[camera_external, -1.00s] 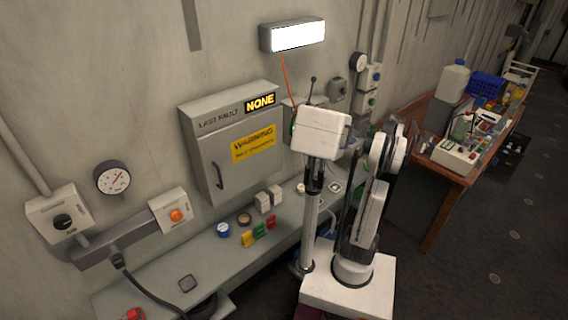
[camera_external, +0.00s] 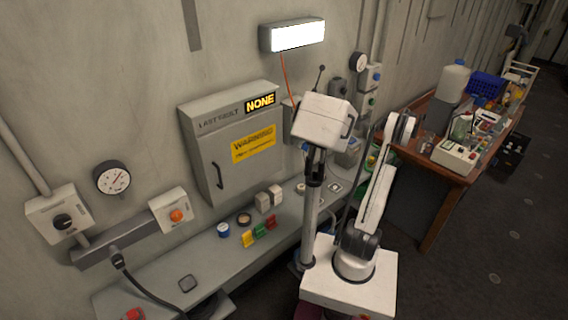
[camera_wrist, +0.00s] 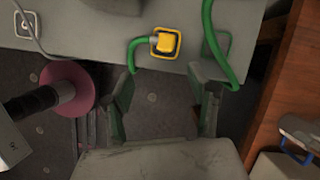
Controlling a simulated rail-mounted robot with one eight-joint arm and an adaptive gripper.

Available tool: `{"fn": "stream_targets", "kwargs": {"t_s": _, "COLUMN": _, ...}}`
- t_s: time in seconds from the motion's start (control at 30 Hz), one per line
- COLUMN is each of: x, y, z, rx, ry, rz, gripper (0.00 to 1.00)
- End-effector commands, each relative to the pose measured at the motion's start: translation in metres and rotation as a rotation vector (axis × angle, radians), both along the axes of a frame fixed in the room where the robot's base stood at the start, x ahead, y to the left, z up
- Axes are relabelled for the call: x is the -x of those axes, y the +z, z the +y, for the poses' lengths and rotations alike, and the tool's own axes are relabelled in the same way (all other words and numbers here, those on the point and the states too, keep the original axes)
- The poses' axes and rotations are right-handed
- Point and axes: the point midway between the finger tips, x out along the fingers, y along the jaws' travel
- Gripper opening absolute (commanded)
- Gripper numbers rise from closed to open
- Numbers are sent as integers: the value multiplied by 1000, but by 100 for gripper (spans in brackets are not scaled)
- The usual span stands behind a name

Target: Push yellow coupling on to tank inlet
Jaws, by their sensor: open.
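In the wrist view the yellow coupling (camera_wrist: 167,42) sits on the grey bench near its front edge, inside a square yellow-edged plate, with a green hose (camera_wrist: 136,52) running off its left side. I cannot tell whether this plate is the tank inlet, or whether the coupling is seated in it. My gripper (camera_wrist: 166,84) is open and empty, its two fingers spread at either side below the coupling and apart from it.
A second thick green hose (camera_wrist: 211,42) curves down past the bench edge at the right finger. A wooden table (camera_wrist: 270,85) stands at the right. The grey bench (camera_external: 160,272) runs along the wall. A white box-shaped head (camera_external: 322,122) stands beside my arm.

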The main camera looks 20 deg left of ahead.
Motion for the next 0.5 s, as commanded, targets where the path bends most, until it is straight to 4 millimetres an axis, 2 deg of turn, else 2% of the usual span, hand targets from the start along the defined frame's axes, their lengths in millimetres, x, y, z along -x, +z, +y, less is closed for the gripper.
{"fn": "stream_targets", "kwargs": {"t_s": 0.2, "x": -11, "y": -10, "z": -4, "rx": -22, "ry": -49, "rz": 35, "gripper": 54}}
{"fn": "stream_targets", "kwargs": {"t_s": 0.5, "x": -12, "y": -11, "z": -4, "rx": -24, "ry": -53, "rz": 38, "gripper": 54}}
